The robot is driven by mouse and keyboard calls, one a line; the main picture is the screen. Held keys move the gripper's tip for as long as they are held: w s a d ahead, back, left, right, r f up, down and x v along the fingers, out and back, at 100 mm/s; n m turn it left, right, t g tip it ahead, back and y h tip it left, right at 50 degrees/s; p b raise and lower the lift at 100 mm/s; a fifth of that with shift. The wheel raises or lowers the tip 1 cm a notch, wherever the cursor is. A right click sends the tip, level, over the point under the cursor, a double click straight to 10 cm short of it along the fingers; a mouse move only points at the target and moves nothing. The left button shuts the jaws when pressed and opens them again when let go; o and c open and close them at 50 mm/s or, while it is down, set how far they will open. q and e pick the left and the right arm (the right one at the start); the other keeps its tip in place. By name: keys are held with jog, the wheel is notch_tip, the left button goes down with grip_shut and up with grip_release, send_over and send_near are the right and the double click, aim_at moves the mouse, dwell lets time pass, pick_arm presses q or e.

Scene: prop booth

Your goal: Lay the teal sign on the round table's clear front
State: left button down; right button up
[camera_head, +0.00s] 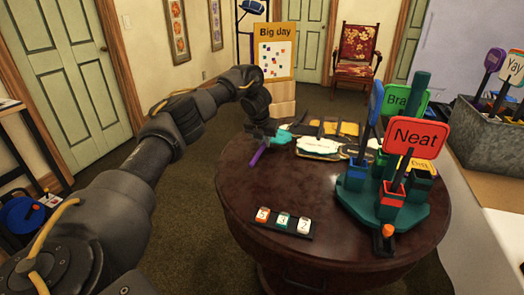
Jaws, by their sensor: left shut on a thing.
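My left gripper (264,130) reaches in from the left over the back left part of the round table. It is shut on the teal sign (281,137), which shows as a small tilted teal patch with a purple handle (258,155) pointing down and left. The gripper hides part of the sign; whether it touches the table I cannot tell. The round table (245,195) is dark, glossy wood, with bare top at the left and front. My right gripper is not in view.
A green stand (405,212) with colored holders and upright signs, including red "Neat" (415,136), fills the table's right. A number strip (284,223) lies near the front. Flat pale and yellow items (318,146) lie at the back. A grey bin (487,140) stands beyond right.

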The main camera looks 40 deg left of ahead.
aim_at(263, 154)
pick_arm(q)
jog(key=shift+s+a+f, duration=0.1)
jog(key=shift+a+f, duration=0.2)
jog(key=shift+f, duration=0.1)
notch_tip(263, 154, down, 3)
jog(key=shift+a+r+b, duration=0.15)
jog(key=shift+r+b, duration=0.05)
jog(key=shift+b, duration=0.15)
jog(key=shift+f, duration=0.35)
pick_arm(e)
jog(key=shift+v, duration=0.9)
pick_arm(q)
jog(key=c, duration=1.4)
grip_release()
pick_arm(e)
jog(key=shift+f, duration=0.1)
